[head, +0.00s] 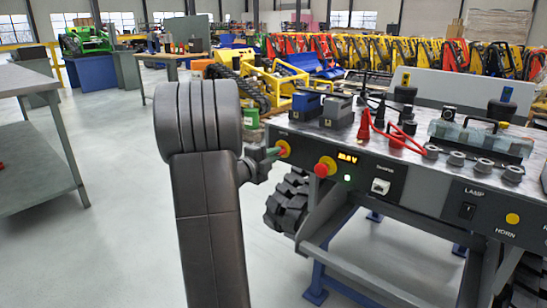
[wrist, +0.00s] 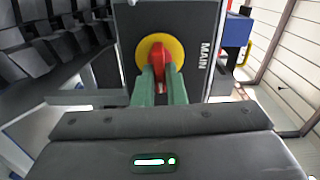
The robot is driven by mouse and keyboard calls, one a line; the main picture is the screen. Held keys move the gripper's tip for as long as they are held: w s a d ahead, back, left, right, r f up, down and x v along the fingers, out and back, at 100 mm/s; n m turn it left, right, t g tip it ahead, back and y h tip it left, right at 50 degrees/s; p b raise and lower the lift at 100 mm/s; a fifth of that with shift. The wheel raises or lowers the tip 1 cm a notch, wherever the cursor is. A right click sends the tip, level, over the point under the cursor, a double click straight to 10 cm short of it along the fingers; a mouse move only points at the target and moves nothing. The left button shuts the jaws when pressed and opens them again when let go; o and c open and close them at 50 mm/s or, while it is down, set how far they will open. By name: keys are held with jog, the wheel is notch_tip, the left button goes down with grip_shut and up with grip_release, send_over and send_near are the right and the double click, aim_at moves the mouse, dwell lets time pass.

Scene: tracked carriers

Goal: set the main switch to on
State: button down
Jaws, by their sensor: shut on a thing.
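The main switch has a red handle (wrist: 158,58) on a yellow round plate (wrist: 176,46), with the word MAIN printed beside it in the wrist view. The handle stands nearly upright in that view, about along the line of the sideways lettering. My gripper (wrist: 160,74) has its two green fingers closed on the handle, one on each side; they hide its lower part. In the head view my gripper (head: 272,152) reaches the yellow and red main switch (head: 285,148) at the left end of the panel, partly covering it.
A second red knob on yellow (head: 322,168) sits just right of the switch. A lit orange display (head: 347,158) and a green lamp (head: 347,178) are beside it. Red leads and clamps (head: 385,130) lie on top. A bench (head: 30,80) stands left; the floor between is clear.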

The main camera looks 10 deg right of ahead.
jog(key=shift+m, duration=0.4)
jog(key=c, duration=1.5)
grip_release()
jog(key=p+v, duration=0.3)
jog(key=v, duration=1.1)
jog(key=shift+d, duration=0.1)
jog(key=shift+w+d, duration=0.1)
jog(key=b+x, duration=0.3)
jog(key=x, duration=1)
jog(key=shift+w+d, duration=0.2)
jog(key=shift+d, duration=0.05)
